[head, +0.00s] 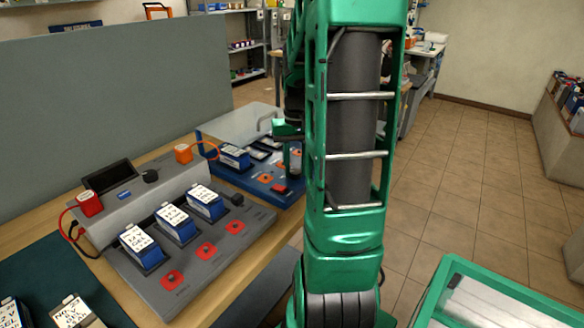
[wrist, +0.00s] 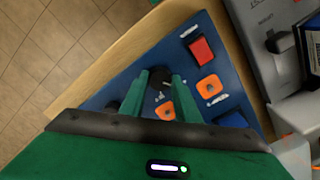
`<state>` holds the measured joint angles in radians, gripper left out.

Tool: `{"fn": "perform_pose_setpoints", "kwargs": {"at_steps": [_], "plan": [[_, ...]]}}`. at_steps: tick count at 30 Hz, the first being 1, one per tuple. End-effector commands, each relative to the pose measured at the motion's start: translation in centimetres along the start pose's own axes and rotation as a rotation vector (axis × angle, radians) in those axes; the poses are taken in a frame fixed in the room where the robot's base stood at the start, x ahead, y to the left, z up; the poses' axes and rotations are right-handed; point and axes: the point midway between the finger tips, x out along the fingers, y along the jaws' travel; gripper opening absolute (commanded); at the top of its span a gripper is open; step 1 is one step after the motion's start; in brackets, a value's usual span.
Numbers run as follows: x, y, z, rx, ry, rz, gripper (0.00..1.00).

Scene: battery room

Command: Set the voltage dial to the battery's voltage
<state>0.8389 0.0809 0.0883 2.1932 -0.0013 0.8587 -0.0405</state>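The blue charging station (head: 212,146) stands on the bench behind the grey one, with a blue, white-labelled battery (head: 234,156) in its left bay; I cannot read its voltage. In the wrist view a black round dial (wrist: 160,77) sits on the blue panel (wrist: 135,88). My gripper (wrist: 160,82) is over this panel, with its green fingers on either side of the dial. The fingers are apart, but I cannot tell whether they press on it.
The panel also has a red block (wrist: 200,50) and orange pads (wrist: 209,88) near the fingers. Floor (head: 470,170) is open at right.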

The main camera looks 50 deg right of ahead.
Motion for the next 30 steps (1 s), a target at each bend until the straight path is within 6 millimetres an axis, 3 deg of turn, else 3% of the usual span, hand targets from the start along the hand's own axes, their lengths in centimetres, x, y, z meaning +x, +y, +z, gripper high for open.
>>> {"fn": "perform_pose_setpoints", "kwargs": {"at_steps": [14, 30], "plan": [[-0.05, -0.18, -0.03, 0.073, 0.001, -0.002, 0.06], [-0.07, -0.32, -0.06, 0.528, 0.001, -0.003, 0.06]]}}
